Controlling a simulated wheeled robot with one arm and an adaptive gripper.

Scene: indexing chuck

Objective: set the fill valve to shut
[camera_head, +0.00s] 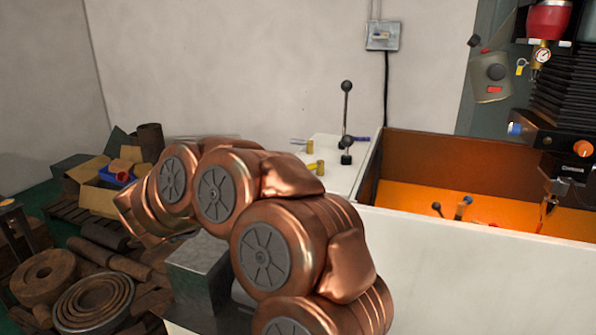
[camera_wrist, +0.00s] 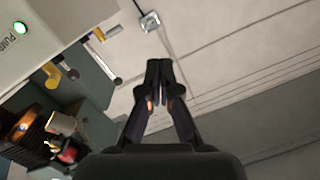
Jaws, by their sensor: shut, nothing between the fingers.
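I cannot tell for sure which part is the fill valve.
The open tank (camera_head: 460,170) has white outer walls. A machine column with a red-topped gauge (camera_head: 542,55) stands at the right. A grey box (camera_head: 382,36) is on the wall. A green-lit button (camera_wrist: 21,28) marked PUMP shows in the wrist view. Rusty rings (camera_head: 95,300) and crates clutter the left.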

